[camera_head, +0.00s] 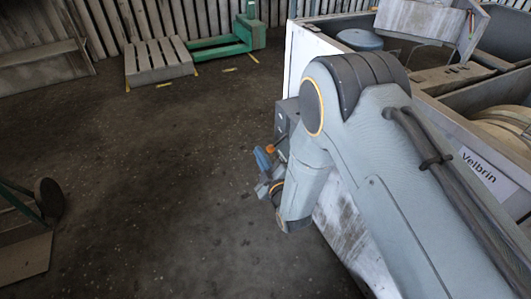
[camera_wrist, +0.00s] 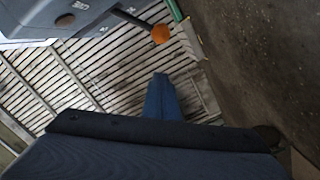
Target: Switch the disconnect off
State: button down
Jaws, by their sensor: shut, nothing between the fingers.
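The disconnect is a grey box (camera_head: 287,117) on the side of the white housing, partly hidden behind my arm in the head view. It shows at the upper left of the wrist view (camera_wrist: 40,22). Its dark lever ends in an orange knob (camera_wrist: 160,34), which also shows in the head view (camera_head: 271,149). My gripper (camera_wrist: 162,90) is shut and empty, its blue fingers together. In the wrist view the fingertips appear just below the knob, with a gap in the picture. In the head view the gripper (camera_head: 262,158) is close beside the knob. I cannot tell whether they touch.
The white housing (camera_head: 345,222) with open compartments and a "Velbrin" label (camera_head: 490,172) fills the right. A pallet (camera_head: 158,62) and a green pallet truck (camera_head: 225,42) stand at the back. A wheeled cart (camera_head: 47,198) is at left. The floor between is clear.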

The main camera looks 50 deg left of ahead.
jog(key=v, duration=0.9)
jog(key=shift+d+p, duration=0.35)
jog(key=shift+p, duration=0.05)
jog(key=shift+s+f, duration=0.1)
